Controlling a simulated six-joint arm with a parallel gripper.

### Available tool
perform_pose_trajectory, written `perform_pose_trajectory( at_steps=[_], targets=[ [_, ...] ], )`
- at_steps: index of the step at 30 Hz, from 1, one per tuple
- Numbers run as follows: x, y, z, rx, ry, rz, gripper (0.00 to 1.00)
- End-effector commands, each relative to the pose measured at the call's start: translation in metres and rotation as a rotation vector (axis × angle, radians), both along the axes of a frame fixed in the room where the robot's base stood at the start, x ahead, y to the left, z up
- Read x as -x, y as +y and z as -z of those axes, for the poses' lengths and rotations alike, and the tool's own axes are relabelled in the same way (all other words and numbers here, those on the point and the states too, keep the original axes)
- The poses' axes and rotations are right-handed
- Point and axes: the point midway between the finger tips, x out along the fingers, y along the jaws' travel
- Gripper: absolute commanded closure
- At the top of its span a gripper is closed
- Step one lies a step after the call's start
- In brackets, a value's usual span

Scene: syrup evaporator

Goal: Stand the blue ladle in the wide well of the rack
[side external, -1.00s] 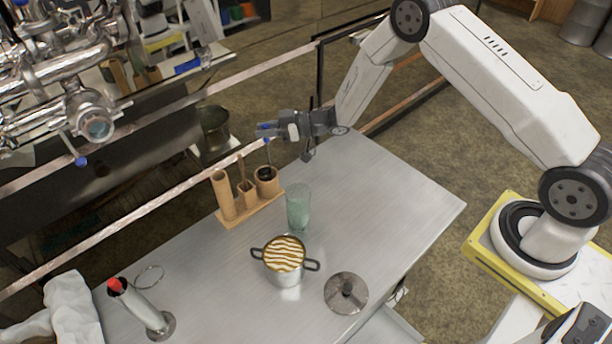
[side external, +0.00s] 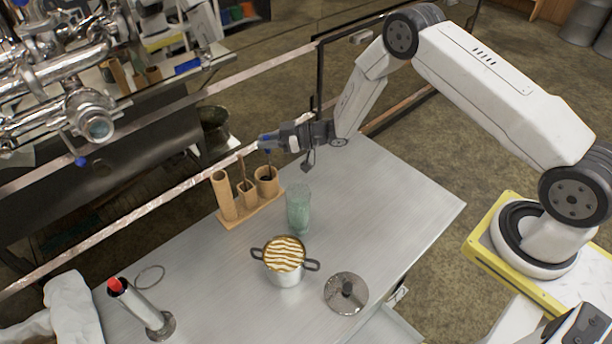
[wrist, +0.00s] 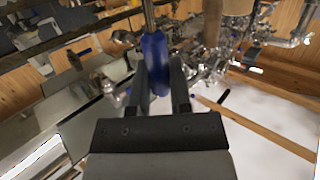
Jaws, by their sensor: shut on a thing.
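The wooden rack (side external: 238,219) stands near the far edge of the metal table. Its wide well (side external: 267,187) is at the right end, beside a narrower well and a tall tube. My gripper (side external: 270,143) is just above the wide well, shut on the blue handle of the ladle (side external: 265,138).
A brown utensil (side external: 242,165) stands in the middle well. A green glass (side external: 298,208) is close to the rack's right. A pot (side external: 285,262), a lid (side external: 346,292) and a red-tipped cylinder (side external: 140,304) stand nearer the front. The table's right side is clear.

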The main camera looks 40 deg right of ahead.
Motion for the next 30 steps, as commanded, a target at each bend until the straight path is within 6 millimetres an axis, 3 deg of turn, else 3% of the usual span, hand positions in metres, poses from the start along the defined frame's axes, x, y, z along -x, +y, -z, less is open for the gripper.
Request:
perform_pose_trajectory(
  at_steps=[6,7,10,11,30],
  targets=[
    [-0.0001,0.0,0.0,0.0,0.0,0.0,1.0],
    [-0.0001,0.0,0.0,0.0,0.0,0.0,0.72],
    [-0.0001,-0.0001,0.0,0.0,0.0,0.0,0.4],
    [0.0,0.0,0.0001,0.0,0.0,0.0,0.34],
    [0.0001,0.0,0.0003,0.0,0.0,0.0,0.34]
  ],
)
